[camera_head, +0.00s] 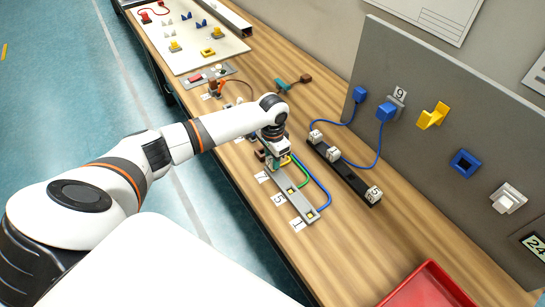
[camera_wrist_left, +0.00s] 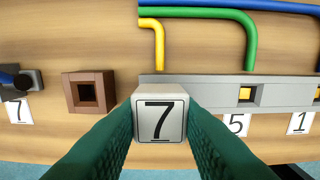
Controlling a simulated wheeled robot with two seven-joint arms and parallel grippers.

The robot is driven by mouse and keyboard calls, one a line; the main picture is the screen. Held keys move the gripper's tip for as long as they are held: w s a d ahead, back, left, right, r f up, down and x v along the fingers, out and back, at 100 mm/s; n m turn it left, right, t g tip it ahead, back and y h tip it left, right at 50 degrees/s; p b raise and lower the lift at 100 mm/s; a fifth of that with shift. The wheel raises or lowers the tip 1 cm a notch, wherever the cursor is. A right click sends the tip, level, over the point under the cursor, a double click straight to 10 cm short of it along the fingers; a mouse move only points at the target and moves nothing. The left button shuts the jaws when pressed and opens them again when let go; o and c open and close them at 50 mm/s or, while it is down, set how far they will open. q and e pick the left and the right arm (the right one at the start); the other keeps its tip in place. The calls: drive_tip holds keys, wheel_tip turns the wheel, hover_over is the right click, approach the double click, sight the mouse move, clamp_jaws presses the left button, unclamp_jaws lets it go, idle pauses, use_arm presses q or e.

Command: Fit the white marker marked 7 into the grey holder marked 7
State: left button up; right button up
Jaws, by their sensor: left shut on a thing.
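The white marker (camera_wrist_left: 161,117) with a black 7 is between the green fingers of my left gripper (camera_wrist_left: 163,128), which is shut on it. In the wrist view it covers the left end of a grey slotted strip (camera_wrist_left: 205,90), so that end's slot and label are hidden. I cannot tell its height above the strip or whether they touch. The strip shows in the head view (camera_head: 299,207), where its nearest label to the gripper (camera_head: 262,177) is too small to read. A 7 label (camera_wrist_left: 18,110) lies by a dark grey piece (camera_wrist_left: 35,79) at the far left.
Strip slots by labels 5 (camera_wrist_left: 237,125) and 1 (camera_wrist_left: 301,123) are visible. A brown square socket (camera_wrist_left: 91,92) stands left of the marker. Yellow, green and blue tubes run behind the strip. A black bar (camera_head: 348,175) with white cubes lies to the right; a red tray (camera_head: 428,287) is in front.

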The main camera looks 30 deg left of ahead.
use_arm(q)
drive_tip(key=shift+f+b, duration=0.35)
drive_tip(key=shift+f, duration=0.55)
drive_tip(key=shift+p, duration=0.3)
idle(0.5)
drive_tip(key=shift+s+f, duration=0.1)
drive_tip(key=o, duration=1.1)
wheel_tip(320, 180, up, 12)
drive_tip(key=b, duration=0.1)
